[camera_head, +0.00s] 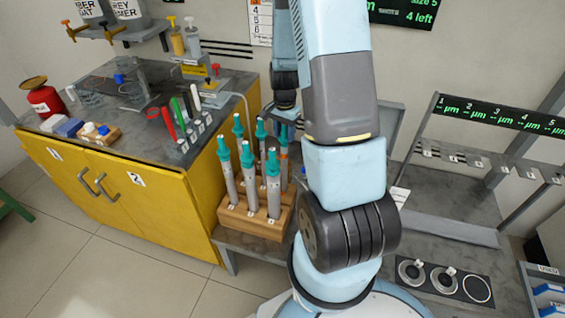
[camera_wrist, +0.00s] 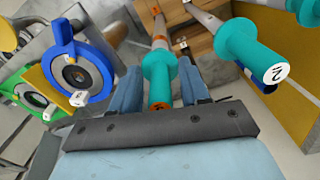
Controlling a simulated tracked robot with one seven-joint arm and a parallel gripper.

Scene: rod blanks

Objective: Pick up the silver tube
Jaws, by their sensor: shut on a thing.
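A silver-grey tube with a teal handle and orange bands (camera_wrist: 159,75) is between the two blue fingers of my gripper (camera_wrist: 160,88), which is shut on it. Its lower end is out of clear view, so I cannot tell whether it still sits in the rack. In the head view my gripper (camera_head: 285,118) is over the back right of the wooden rack (camera_head: 240,222), partly hidden by my arm. Several similar grey tubes with teal handles (camera_head: 272,185) stand upright in the rack. One teal handle marked 2 (camera_wrist: 243,50) is close to the right of my gripper.
A yellow cabinet (camera_head: 130,195) with a crowded dark top stands left of the rack. A blue ring-shaped device (camera_wrist: 82,72) and a green one (camera_wrist: 32,98) are left in the wrist view. A gauge rack (camera_head: 490,118) and round rings (camera_head: 445,278) are at the right.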

